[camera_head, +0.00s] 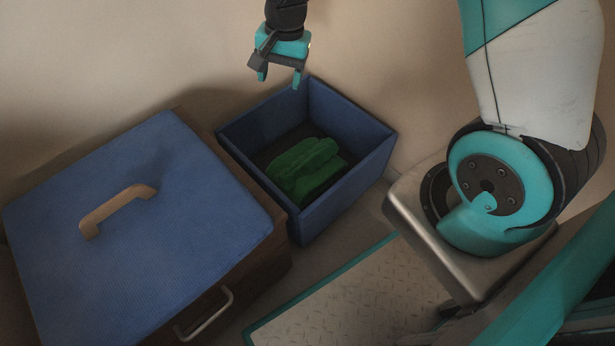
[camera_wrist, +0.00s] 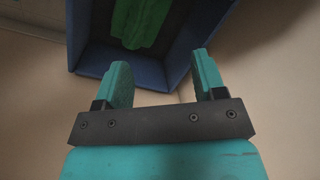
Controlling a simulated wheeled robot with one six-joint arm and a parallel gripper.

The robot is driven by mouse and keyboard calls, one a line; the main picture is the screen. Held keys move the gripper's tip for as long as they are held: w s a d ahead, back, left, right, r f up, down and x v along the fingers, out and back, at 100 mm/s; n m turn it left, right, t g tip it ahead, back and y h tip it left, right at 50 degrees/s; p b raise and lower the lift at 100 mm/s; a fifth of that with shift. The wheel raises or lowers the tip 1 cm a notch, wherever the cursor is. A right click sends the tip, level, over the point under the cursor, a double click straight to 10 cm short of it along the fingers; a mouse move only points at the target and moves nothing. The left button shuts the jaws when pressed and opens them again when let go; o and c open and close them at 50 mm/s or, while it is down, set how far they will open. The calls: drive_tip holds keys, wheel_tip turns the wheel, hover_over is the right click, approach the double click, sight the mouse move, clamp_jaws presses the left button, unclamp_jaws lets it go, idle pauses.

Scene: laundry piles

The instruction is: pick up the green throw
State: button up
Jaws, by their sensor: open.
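The green throw (camera_head: 306,169) lies in a loose heap inside an open blue bin (camera_head: 353,172), on the bin's dark floor. It also shows in the wrist view (camera_wrist: 138,22) at the top, partly cut off by the frame. My gripper (camera_head: 279,80) is open and empty. In the head view it hangs near the bin's far edge, apart from the throw. In the wrist view its two teal fingers (camera_wrist: 160,78) point towards the bin's wall (camera_wrist: 150,72), with nothing between them.
A brown wooden chest with a blue lid (camera_head: 190,215) and a wooden handle (camera_head: 117,208) stands left of the bin. A metal handle (camera_head: 205,314) is on its front. Plain beige wall or floor (camera_head: 150,60) lies behind.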

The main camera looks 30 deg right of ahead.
drive_tip(key=w+d+f+m+h+b, duration=0.15)
drive_tip(key=d+f+m, duration=0.25)
drive_tip(key=f, duration=0.7)
drive_tip(key=w+d+f+m+b, duration=0.25)
drive_tip(key=d+f, duration=0.25)
drive_tip(key=f, duration=0.6)
drive_tip(key=b, duration=0.7)
hover_over(306, 158)
drive_tip(key=shift+m+g, duration=0.3)
drive_tip(key=shift+m, duration=0.05)
drive_tip(key=f, duration=1.1)
drive_tip(key=shift+d+f, duration=0.1)
drive_tip(key=shift+d, duration=0.2)
drive_tip(key=f+b, duration=0.1)
drive_tip(key=f, duration=0.1)
drive_tip(key=f+b, duration=0.4)
drive_tip(key=shift+a, duration=0.3)
drive_tip(key=shift+r, duration=0.15)
drive_tip(key=shift+c, duration=0.2)
clamp_jaws()
